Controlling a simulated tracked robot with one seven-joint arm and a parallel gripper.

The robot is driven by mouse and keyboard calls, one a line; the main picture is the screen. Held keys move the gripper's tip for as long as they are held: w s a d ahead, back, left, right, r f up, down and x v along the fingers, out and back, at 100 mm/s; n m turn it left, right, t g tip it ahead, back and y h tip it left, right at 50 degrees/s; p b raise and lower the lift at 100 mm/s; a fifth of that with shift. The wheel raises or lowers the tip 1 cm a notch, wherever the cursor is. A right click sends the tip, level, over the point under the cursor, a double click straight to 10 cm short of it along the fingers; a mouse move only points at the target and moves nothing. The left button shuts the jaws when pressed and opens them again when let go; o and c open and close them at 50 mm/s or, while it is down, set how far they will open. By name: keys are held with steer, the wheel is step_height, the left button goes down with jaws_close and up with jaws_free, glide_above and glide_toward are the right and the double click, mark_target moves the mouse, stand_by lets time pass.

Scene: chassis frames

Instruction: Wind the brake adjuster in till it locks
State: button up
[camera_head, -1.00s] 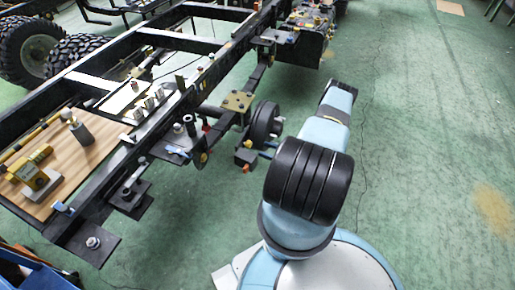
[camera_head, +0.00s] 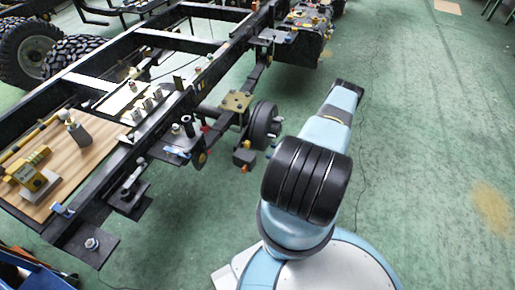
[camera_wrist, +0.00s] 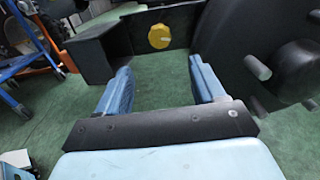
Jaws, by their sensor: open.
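A yellow, roughly round knob (camera_wrist: 159,36) sits on a dark part in the wrist view, ahead of my gripper and between the lines of its fingers; I cannot tell whether it is the brake adjuster. My gripper (camera_wrist: 158,68) shows two blue fingers spread apart with nothing between them. A black brake drum (camera_wrist: 285,62) with protruding studs fills the right side, close beside the right finger. The drum also shows in the head view (camera_head: 264,122) at the axle end. My gripper is hidden in the head view.
The black chassis frame (camera_head: 210,75) runs along the left, with a wooden board (camera_head: 90,160) carrying a yellow tool and small parts. A blue cart (camera_wrist: 20,65) stands at the left in the wrist view. Green floor is clear on the right.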

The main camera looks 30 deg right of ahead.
mark_target(246, 144)
steer(key=x, duration=1.3)
steer(key=shift+a, duration=0.1)
steer(key=c, duration=1.1)
